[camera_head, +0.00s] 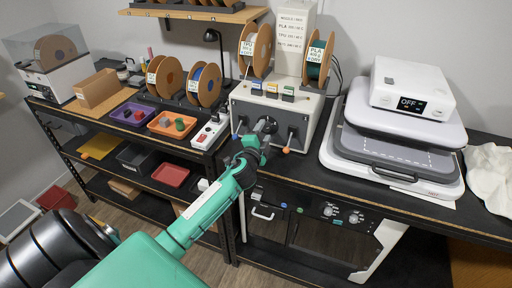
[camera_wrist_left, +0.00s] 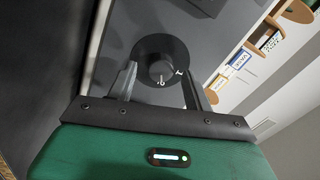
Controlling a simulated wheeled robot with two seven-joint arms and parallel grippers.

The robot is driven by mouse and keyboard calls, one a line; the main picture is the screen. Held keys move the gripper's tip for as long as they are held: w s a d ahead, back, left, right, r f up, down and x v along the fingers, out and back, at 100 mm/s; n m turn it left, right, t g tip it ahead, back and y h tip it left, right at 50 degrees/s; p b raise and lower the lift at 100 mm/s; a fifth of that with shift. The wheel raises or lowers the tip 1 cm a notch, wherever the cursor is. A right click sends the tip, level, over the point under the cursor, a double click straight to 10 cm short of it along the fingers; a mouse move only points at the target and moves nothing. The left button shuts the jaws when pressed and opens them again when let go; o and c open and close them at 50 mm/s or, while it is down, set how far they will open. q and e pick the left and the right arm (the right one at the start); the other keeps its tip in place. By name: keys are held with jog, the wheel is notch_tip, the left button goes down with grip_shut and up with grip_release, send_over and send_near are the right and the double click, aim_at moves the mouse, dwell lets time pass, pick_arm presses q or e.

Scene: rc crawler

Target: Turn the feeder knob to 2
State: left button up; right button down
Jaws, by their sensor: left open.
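The feeder (camera_head: 302,108) is a light grey box with a dark front panel, standing on the black bench. My left gripper (camera_head: 264,127) is at its front, by the black round feeder knob (camera_head: 270,126), which my fingers partly cover. In the left wrist view the knob (camera_wrist_left: 160,66) is a black disc with a raised centre and small white marks beside it. My left gripper (camera_wrist_left: 158,80) is open, with one finger on either side of the knob's centre. I cannot tell whether the fingers touch it. My right gripper is not in view.
Levers with blue (camera_head: 237,136) and orange (camera_head: 286,150) tips flank the knob. Filament spools (camera_head: 255,47) stand above the feeder. A white heat press (camera_head: 410,95) is at right. Purple (camera_head: 132,116) and orange (camera_head: 172,124) trays and a switch box (camera_head: 210,133) sit at left.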

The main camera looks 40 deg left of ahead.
pick_arm(q)
jog(key=b+v, duration=0.2)
jog(key=v, duration=1)
jog(key=shift+s+b, duration=0.35)
jog(key=shift+b, duration=0.05)
